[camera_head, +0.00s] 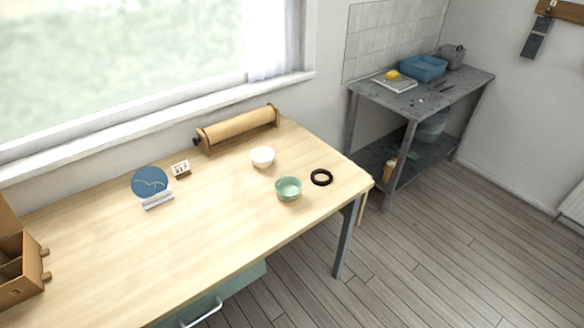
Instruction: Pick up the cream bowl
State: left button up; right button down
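The cream bowl (262,157) is small and pale. It sits upright on the wooden table (190,230), towards the right end, in front of a brown roll on a stand. A green bowl (288,189) stands nearer to me, just right of the cream bowl and apart from it. Neither of my grippers shows in the head view.
A black ring (321,177) lies right of the green bowl. A paper roll (238,127) stands at the back edge. A blue plate (150,182) on a stand and a small calendar block (181,170) are left. A wooden box (20,265) stands far left. A grey metal table (425,95) is beyond.

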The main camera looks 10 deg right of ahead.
aim_at(261, 158)
jog(key=i+l, duration=0.15)
jog(key=l, duration=0.2)
jog(key=i+l+u, duration=0.15)
jog(key=l, duration=0.2)
jog(key=i+l, duration=0.2)
jog(key=l, duration=0.15)
jog(key=i+l+u, duration=0.15)
jog(key=l, duration=0.2)
jog(key=i+l, duration=0.1)
jog(key=l, duration=0.3)
jog(key=u, duration=0.05)
